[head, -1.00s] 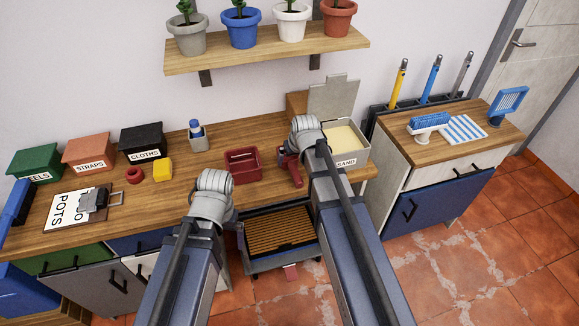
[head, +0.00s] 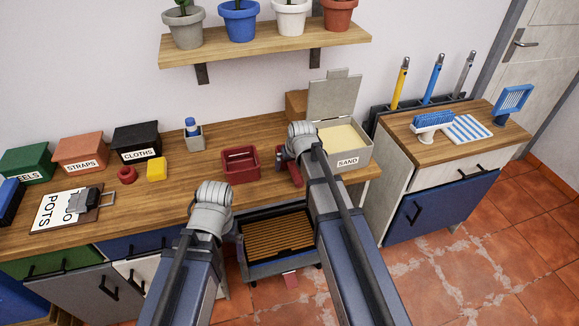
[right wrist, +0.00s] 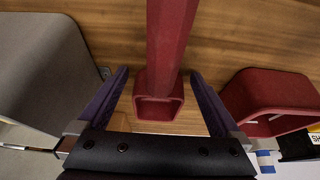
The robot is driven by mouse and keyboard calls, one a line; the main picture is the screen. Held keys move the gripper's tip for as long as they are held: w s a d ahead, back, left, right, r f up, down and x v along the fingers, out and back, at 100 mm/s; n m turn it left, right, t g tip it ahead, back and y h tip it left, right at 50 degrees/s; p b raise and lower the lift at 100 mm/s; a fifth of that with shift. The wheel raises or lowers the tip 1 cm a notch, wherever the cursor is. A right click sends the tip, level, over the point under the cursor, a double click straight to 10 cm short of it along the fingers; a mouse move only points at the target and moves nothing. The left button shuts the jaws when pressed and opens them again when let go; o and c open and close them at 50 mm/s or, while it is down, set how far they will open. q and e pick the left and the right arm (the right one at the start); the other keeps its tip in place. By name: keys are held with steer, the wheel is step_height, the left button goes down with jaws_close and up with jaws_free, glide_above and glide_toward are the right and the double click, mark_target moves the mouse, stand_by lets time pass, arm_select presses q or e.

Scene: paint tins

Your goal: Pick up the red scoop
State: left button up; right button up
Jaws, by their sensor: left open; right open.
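The red scoop (head: 296,173) lies on the wooden bench between the red tub and the sand bin, partly covered by my right arm in the head view. In the right wrist view its handle (right wrist: 170,40) runs down the middle to a hollow, squarish red end. My right gripper (right wrist: 160,73) is open, with one finger on each side of the scoop and visible gaps between. In the head view the right gripper (head: 281,158) is mostly hidden by its wrist. My left gripper (head: 230,226) is over the bench's front edge, its fingers largely hidden, away from the scoop.
The red tub (head: 240,165) stands left of the scoop. The open sand bin (head: 349,161) stands to its right, close to my right wrist. A yellow block (head: 157,169) sits further left.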

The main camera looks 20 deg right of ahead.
steer(key=c, duration=1.3)
steer(key=shift+r, duration=0.15)
step_height(320, 180, up, 10)
steer(key=p, duration=1)
steer(key=o, duration=1)
steer(key=shift+c, duration=0.2)
steer(key=c, duration=1)
